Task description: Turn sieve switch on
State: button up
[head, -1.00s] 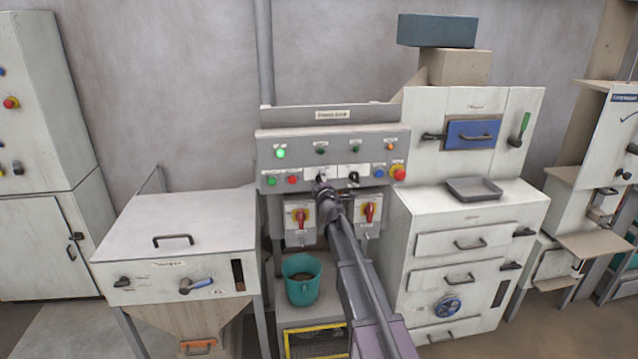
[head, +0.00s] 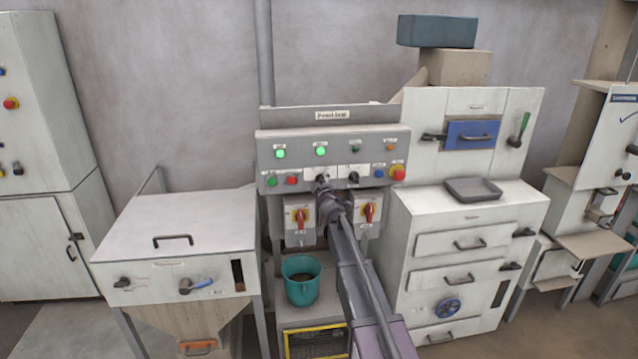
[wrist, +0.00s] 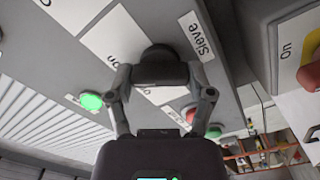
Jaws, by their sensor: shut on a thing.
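The sieve switch is a dark round knob (wrist: 157,52) on the grey control panel (head: 405,150). A white label reading "Sieve" (wrist: 197,36) sits beside it in the wrist view. My gripper (wrist: 160,75) is shut on the knob, and its fingers hide much of it. In the head view my gripper (head: 323,184) reaches up to the panel's lower row, in front of the switch. The lamp (head: 321,151) above the switch glows green. The switch's exact angle is hard to tell.
A second dark knob (head: 352,178) is close to the right, with a red emergency button (head: 398,173) beyond it. A red push button (head: 292,180) is to the left. Red-handled isolators (head: 300,217) hang below. A teal bucket (head: 301,290) stands underneath.

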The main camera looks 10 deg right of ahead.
jog(key=shift+d, duration=0.15)
jog(key=o, duration=1.1)
jog(key=shift+d, duration=0.1)
jog(key=shift+s, duration=0.1)
jog(key=s, duration=1.1)
jog(key=shift+s, duration=0.4)
